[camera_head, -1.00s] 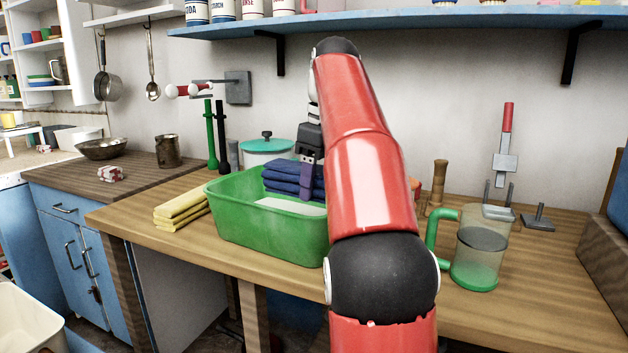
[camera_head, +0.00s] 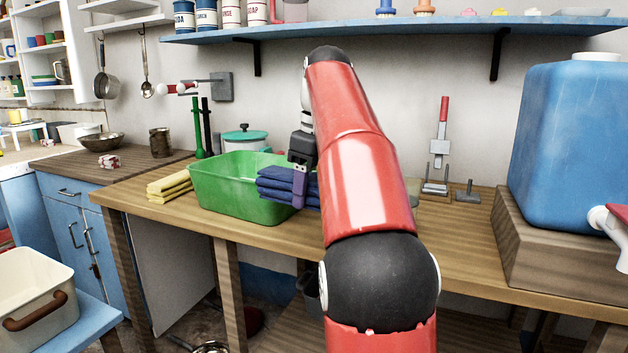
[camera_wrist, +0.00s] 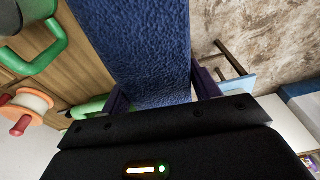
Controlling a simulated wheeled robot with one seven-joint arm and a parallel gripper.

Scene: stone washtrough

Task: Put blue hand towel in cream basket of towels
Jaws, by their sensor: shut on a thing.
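The blue hand towel (camera_head: 281,186) is folded in layers and held by my gripper (camera_head: 299,190), in front of the right end of the green tub. In the wrist view the blue towel (camera_wrist: 135,45) fills the space between the dark fingers of my gripper (camera_wrist: 160,95). My red arm hides the towel's right part in the head view. A cream basket (camera_head: 32,298) with a brown handle stands at the lower left on a blue surface. Only its near part is in frame, and I see no towels inside.
The green tub (camera_head: 222,190) stands on the wooden counter (camera_head: 262,234), with folded yellow cloths (camera_head: 170,187) to its left. A big blue container (camera_head: 568,140) on a wooden block is at the right. Open space lies between the counter and the cream basket.

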